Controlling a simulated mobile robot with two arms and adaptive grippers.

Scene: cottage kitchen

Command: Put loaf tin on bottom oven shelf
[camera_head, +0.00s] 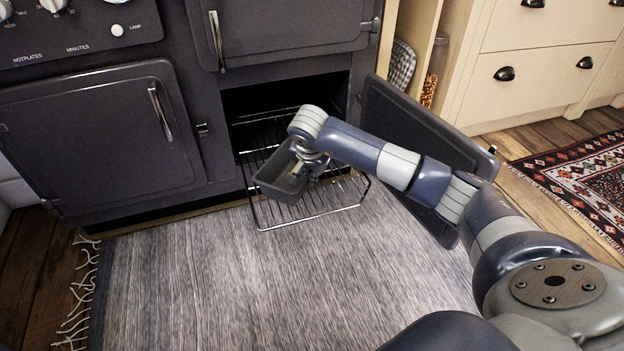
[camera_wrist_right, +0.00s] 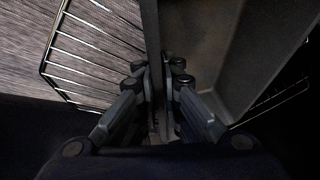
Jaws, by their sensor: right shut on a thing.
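The dark grey loaf tin (camera_head: 284,185) is at the open lower oven, over the front part of the pulled-out wire shelf (camera_head: 316,214). My right gripper (camera_head: 309,172) is shut on a wall of the tin; the right wrist view shows the fingers (camera_wrist_right: 160,98) on both sides of the tin's wall (camera_wrist_right: 152,45). The inside of the tin (camera_wrist_right: 210,40) looks empty. The wire shelf also shows in the right wrist view (camera_wrist_right: 90,58). Whether the tin touches the shelf or is held just above it, I cannot tell. My left gripper is not in view.
The lower right oven door (camera_head: 420,130) stands open to the right, behind my arm. The lower left oven door (camera_head: 95,135) is shut. A grey rug (camera_head: 200,275) lies in front. Cream drawers (camera_head: 545,70) and a patterned rug (camera_head: 580,175) are at the right.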

